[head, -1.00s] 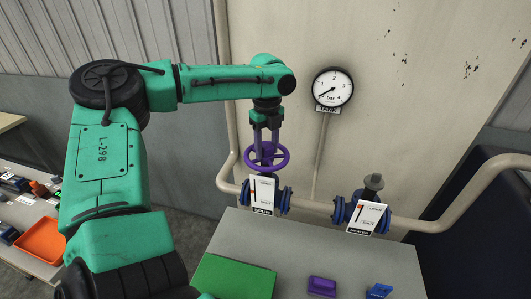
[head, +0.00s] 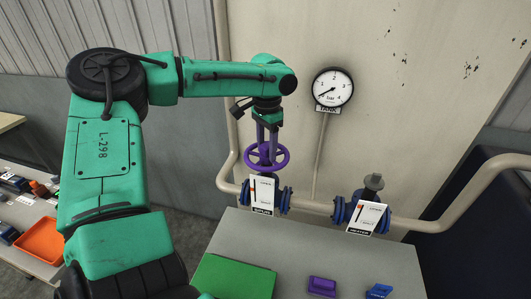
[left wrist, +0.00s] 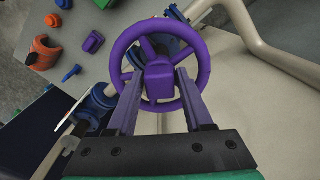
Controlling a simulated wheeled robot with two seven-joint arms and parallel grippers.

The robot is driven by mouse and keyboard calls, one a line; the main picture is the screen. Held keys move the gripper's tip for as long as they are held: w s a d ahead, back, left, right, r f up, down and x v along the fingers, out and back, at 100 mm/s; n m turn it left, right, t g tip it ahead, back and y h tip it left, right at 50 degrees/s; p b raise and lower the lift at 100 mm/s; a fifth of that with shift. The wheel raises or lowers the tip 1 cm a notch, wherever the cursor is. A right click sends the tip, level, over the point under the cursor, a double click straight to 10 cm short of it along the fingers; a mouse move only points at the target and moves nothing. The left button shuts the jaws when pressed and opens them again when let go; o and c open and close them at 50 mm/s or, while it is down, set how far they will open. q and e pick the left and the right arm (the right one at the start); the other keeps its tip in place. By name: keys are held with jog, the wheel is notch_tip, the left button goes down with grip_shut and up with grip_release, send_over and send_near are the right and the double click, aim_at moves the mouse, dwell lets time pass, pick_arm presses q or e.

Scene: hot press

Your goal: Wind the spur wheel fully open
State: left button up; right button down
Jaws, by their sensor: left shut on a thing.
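The purple spur wheel (head: 286,160) is a spoked handwheel on top of the left valve on the wall pipe. My left gripper (head: 267,151) comes down on it from above and is shut on its middle. In the left wrist view the wheel (left wrist: 204,62) fills the upper middle, and the two fingers of my left gripper (left wrist: 160,80) lie on either side of the square hub, inside the rim. A white tag with a red mark (head: 262,193) hangs in front of this valve; its small print is too small to read. My right gripper is not in view.
A second valve (head: 374,183) without a handwheel stands to the right, with its own tag (head: 368,214). A gauge marked TANK (head: 333,88) is above. A grey table (head: 330,250) in front holds a green mat (head: 235,278), a purple block (head: 322,286) and a blue block (head: 379,291).

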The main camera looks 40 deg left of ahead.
pick_arm(q)
jog(key=n, duration=0.7)
jog(key=shift+n, duration=0.3)
jog(key=n, duration=0.4)
jog(key=shift+n, duration=0.3)
jog(key=n, duration=0.4)
jog(key=shift+n, duration=0.7)
jog(key=n, duration=0.3)
jog(key=shift+n, duration=0.4)
jog(key=n, duration=0.4)
jog(key=shift+n, duration=0.6)
